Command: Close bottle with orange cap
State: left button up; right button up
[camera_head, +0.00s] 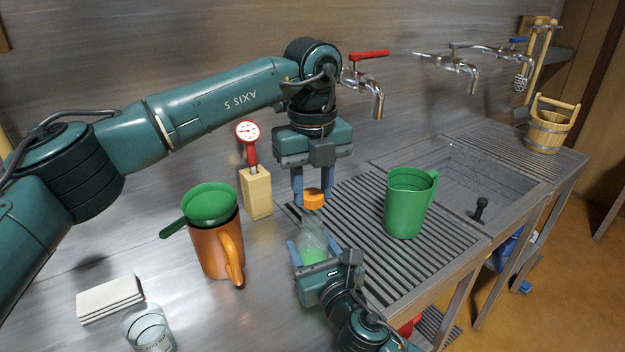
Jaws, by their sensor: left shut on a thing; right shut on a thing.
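The orange cap (313,198) is held between the fingers of my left gripper (312,190), which points straight down. The clear bottle (313,238) with green contents stands below it, roughly upright. My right gripper (314,252) is shut on the bottle from the front, one finger on its left side. The cap is just above the bottle's top and looks roughly in line with it. I cannot tell whether cap and bottle neck touch. The bottle's lower part is hidden by my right gripper.
A green pitcher (405,205) stands right of the bottle on the ribbed drainboard. An orange mug (218,250) with a green funnel (209,204) stands left. A wooden block (257,194) with a red gauge (248,133) is behind. A glass (148,330) and white cloths (109,298) sit front left.

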dwell(0.3)
pick_arm(q)
jog(key=shift+f, duration=0.9)
jog(key=shift+f, duration=0.5)
